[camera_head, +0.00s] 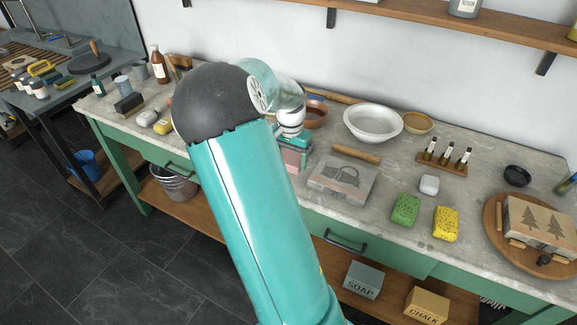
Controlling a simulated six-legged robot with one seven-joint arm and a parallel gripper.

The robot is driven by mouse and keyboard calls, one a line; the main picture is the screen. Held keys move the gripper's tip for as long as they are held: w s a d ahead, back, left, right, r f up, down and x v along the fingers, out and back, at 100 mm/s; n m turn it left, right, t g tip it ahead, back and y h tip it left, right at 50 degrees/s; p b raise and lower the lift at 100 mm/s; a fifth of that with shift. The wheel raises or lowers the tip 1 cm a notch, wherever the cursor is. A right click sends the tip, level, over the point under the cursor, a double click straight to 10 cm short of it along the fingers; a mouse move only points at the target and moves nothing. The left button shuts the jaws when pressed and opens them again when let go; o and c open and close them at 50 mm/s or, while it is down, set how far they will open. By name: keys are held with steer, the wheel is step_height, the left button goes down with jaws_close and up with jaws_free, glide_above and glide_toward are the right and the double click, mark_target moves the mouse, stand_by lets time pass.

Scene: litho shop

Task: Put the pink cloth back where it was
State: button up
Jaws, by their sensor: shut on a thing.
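The pink cloth (290,159) shows as a small pink patch under my gripper (292,149), left of the grey printing stone (343,179). My gripper is teal, points down and is shut on the cloth. My arm hides much of the area around it. I cannot tell whether the cloth touches the grey worktop (385,187) or hangs just above it.
Near my gripper are a brown bowl (315,114) behind, a white bowl (373,121) and a wooden bar (356,154). A green sponge (405,209) and a yellow sponge (446,223) lie to the right. A wall shelf (420,15) runs above.

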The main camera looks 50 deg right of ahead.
mark_target(289, 166)
steer(key=shift+w+d+f, duration=0.2)
steer(key=shift+w+f, duration=0.25)
steer(key=shift+f, duration=0.05)
steer(key=shift+w+f, duration=0.2)
steer(key=shift+f, duration=1.55)
steer(key=shift+f, duration=0.2)
steer(key=o, duration=0.9)
